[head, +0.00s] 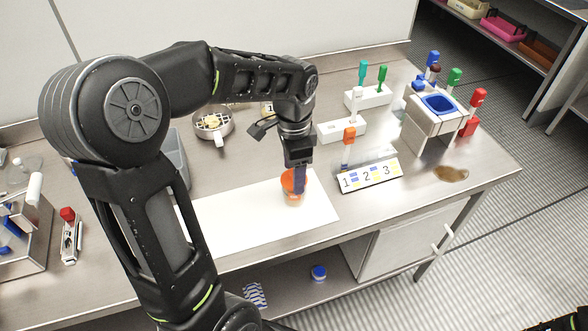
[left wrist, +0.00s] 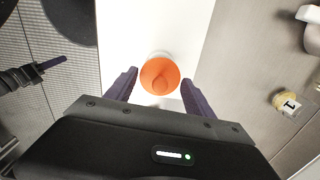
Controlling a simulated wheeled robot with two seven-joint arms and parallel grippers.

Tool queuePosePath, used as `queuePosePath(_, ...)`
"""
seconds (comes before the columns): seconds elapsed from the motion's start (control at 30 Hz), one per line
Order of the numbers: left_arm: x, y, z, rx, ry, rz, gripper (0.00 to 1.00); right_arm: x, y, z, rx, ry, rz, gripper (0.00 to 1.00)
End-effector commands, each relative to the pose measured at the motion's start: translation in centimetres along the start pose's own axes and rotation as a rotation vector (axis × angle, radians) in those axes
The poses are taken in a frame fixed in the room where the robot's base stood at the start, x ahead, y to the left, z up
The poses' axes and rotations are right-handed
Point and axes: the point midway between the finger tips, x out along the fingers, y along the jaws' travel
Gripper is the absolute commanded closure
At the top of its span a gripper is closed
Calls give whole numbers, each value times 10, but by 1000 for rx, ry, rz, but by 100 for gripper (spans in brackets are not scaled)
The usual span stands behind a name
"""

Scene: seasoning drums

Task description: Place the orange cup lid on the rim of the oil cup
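The orange cup lid (head: 287,181) is at the top of the small oil cup (head: 292,200) on the white mat in the head view. In the left wrist view the round orange lid (left wrist: 160,76) covers most of the cup, and a pale edge of the cup (left wrist: 158,54) shows behind it. My left gripper (head: 299,182) points down at the lid. Its two purple fingers (left wrist: 160,84) are spread on either side of the lid, very close to its edges; I cannot tell whether they touch it. Whether the lid sits fully on the rim is unclear.
The white mat (head: 235,218) is mostly clear. A numbered card (head: 369,175), an orange-topped bottle (head: 349,134) and white racks (head: 343,130) stand to the right. A round container (head: 213,125) stands behind. The table's front edge is close to the mat.

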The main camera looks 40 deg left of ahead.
Motion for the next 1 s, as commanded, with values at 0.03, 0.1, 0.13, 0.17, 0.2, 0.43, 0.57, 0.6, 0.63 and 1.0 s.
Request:
queuePosePath(0.03,0,0,0,0,0,0,33,0,0,0,0,0,0,64)
queuePosePath(0.1,0,0,0,0,0,0,27,0,0,0,0,0,0,64)
queuePosePath(0.13,0,0,0,0,0,0,25,0,0,0,0,0,0,64)
queuePosePath(0.17,0,0,0,0,0,0,22,0,0,0,0,0,0,64)
queuePosePath(0.2,0,0,0,0,0,0,22,0,0,0,0,0,0,64)
queuePosePath(0.43,-2,0,0,0,0,0,22,-1,0,0,0,0,0,64)
queuePosePath(0.57,-10,0,0,0,1,-1,22,-7,-2,1,1,-1,1,64)
queuePosePath(0.6,-12,-1,0,-1,2,-2,22,-7,-2,1,1,-2,2,64)
queuePosePath(0.63,-14,-1,-1,-1,3,-3,22,-4,-1,1,1,-1,2,64)
queuePosePath(1.0,-86,-1,-1,0,5,-4,22,0,0,0,0,0,0,64)
